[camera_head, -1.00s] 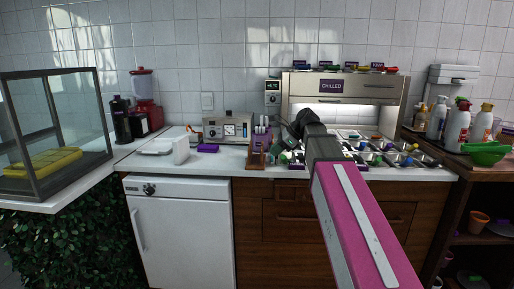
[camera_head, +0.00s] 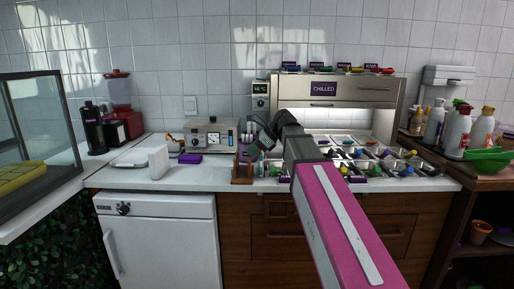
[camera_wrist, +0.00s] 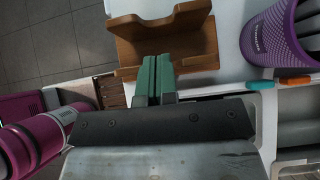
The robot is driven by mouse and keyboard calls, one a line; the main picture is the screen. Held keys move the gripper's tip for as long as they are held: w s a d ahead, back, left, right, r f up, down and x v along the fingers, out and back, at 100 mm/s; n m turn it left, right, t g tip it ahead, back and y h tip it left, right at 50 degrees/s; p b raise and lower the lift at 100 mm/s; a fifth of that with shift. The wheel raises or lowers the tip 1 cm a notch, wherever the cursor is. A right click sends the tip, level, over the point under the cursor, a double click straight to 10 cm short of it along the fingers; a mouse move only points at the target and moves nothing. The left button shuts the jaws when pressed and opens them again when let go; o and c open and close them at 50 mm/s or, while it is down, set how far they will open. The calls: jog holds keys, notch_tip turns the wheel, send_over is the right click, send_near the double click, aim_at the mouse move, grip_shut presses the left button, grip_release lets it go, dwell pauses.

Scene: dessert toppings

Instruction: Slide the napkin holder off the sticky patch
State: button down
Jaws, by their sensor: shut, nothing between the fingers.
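The napkin holder, a brown wooden piece with raised sides, stands on the white counter in the head view (camera_head: 243,172). It also shows at the top middle of the wrist view (camera_wrist: 190,45). My gripper (camera_wrist: 155,78) has its two green fingers shut together with nothing between them. The fingertips are at the near edge of the holder in the wrist view; I cannot tell whether they touch it. I cannot make out a sticky patch; the surface under the holder is hidden.
A purple cup (camera_wrist: 257,40) of utensils stands close beside the holder. Topping trays (camera_head: 400,170) lie to the right, a toaster-like appliance (camera_head: 208,139) stands behind left, and a purple block (camera_head: 190,158) lies left. White counter (camera_head: 205,173) left of the holder is clear.

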aim_at(244, 173)
jog(key=shift+x, duration=2.65)
jog(key=a, duration=1.1)
jog(key=w+a, duration=0.1)
jog(key=a, duration=0.4)
jog(key=shift+a, duration=0.35)
jog(key=shift+s, duration=0.1)
